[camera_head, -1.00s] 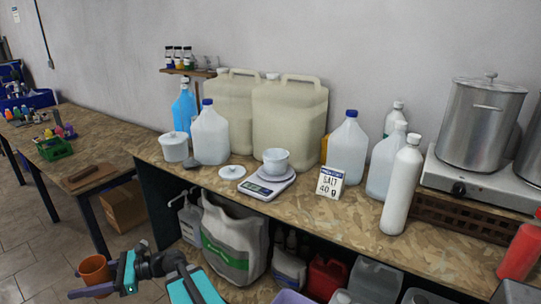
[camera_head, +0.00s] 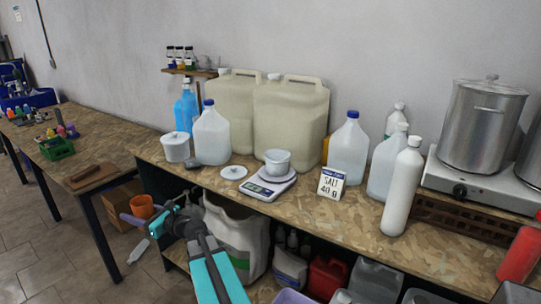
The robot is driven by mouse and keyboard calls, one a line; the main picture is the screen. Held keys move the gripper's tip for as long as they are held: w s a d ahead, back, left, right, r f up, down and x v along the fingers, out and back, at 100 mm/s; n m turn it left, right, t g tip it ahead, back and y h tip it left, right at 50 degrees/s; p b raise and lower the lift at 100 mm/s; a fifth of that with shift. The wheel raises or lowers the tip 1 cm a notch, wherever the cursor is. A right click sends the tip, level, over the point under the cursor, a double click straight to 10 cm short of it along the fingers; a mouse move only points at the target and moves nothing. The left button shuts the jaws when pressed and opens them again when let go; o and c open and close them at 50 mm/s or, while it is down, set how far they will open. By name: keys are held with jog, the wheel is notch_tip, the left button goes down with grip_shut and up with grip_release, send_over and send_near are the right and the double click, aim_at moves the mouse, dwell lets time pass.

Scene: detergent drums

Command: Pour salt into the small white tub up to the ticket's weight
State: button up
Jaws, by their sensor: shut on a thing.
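The small white tub (camera_head: 277,164) stands upright on the kitchen scale (camera_head: 265,188). The scale's lit display is too small to read. The ticket (camera_head: 331,184) stands to the right of the scale and reads SALT 40 g. My gripper (camera_head: 136,217) is at the lower left, in front of the bench's left end and below its top. It is shut on an orange-brown cup (camera_head: 143,205), which looks roughly upright. The cup's contents cannot be made out. A white lid (camera_head: 233,172) lies left of the scale.
Large beige canisters (camera_head: 290,120) and clear jugs (camera_head: 211,135) stand behind the scale. A white bottle (camera_head: 402,187) and a steel pot (camera_head: 481,125) are on the right. The bench's front edge lies between the cup and the scale. A white bottle (camera_head: 138,251) lies on the floor.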

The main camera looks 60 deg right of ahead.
jog(key=s+d+r+m+g+h, duration=0.1)
jog(key=d+h, duration=0.4)
jog(key=d, duration=0.6)
jog(key=s+d+r+m+g+h, duration=0.1)
jog(key=s+d+r+m+h, duration=0.2)
jog(key=d, duration=0.8)
jog(key=s+d+r+m+g+h+p, duration=0.1)
jog(key=s+d+r+m+h, duration=0.2)
jog(key=d, duration=0.8)
notch_tip(320, 180, up, 2)
jog(key=m+h, duration=0.3)
jog(key=h, duration=0.1)
jog(key=shift+d+g, duration=0.3)
jog(key=shift+o, duration=0.2)
jog(key=shift+s+d+r+m+g+h, duration=0.25)
jog(key=shift+s+d+m+h, duration=0.1)
jog(key=shift+s+d, duration=0.25)
jog(key=shift+s+d+r+m+g+h, duration=0.25)
jog(key=shift+s+d+h, duration=0.1)
jog(key=shift+d, duration=0.4)
jog(key=shift+s+d+r+m+g+h, duration=0.2)
jog(key=shift+s+d+r+m+h, duration=0.1)
jog(key=shift+s+d, duration=0.3)
jog(key=s+d+r+m+g+h, duration=0.2)
jog(key=s+d+g, duration=0.1)
jog(key=s+d, duration=0.3)
jog(key=shift+s+d+r+m+g+h+p, duration=0.3)
jog(key=shift+d+m+g+h+p, duration=0.1)
jog(key=shift+d, duration=0.3)
